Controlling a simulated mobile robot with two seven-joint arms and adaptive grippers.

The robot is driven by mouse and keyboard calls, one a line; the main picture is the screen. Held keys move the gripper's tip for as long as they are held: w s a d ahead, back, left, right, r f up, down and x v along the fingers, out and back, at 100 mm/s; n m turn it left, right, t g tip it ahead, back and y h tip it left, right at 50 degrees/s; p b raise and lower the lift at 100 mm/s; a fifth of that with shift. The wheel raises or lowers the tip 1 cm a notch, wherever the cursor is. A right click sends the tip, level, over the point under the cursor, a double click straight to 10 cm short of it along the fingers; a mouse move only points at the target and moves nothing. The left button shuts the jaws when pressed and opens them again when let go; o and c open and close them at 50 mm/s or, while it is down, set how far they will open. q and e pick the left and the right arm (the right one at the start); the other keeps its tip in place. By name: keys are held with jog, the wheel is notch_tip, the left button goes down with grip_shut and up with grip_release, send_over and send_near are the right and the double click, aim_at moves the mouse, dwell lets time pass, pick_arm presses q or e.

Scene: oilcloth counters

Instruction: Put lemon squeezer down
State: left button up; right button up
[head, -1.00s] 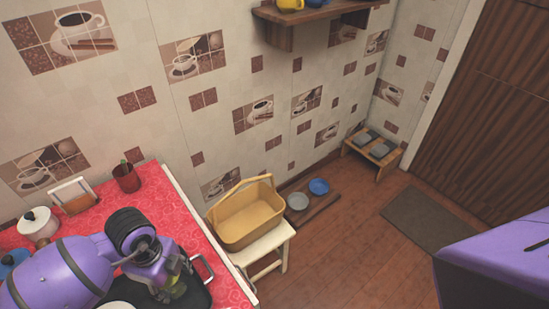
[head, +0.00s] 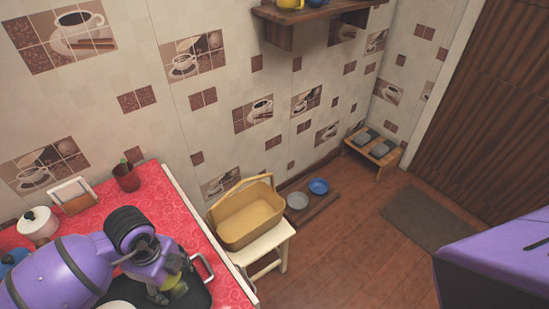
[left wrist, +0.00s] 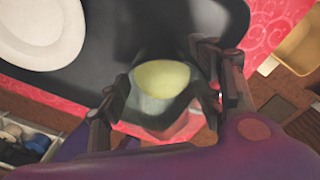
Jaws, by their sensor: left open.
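The lemon squeezer shows in the left wrist view as a yellow-green rounded top (left wrist: 163,80) in a dark grey body, between my left gripper's fingers. In the head view only a small yellow-green part of it (head: 179,291) shows beneath the gripper. My left gripper (head: 172,286) is open around the squeezer, low over a black tray (head: 202,296) on the red counter. Whether the fingers still touch it I cannot tell. The tray also fills much of the left wrist view (left wrist: 105,58). My right gripper is out of view.
A white plate (left wrist: 42,25) lies on the tray beside the squeezer. A yellow basket (head: 248,222) sits on a white stool beyond the counter's edge.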

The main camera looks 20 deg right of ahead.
pick_arm(q)
notch_tip(320, 180, up, 11)
jog(key=shift+f+p, duration=0.1)
jog(key=shift+p, duration=0.3)
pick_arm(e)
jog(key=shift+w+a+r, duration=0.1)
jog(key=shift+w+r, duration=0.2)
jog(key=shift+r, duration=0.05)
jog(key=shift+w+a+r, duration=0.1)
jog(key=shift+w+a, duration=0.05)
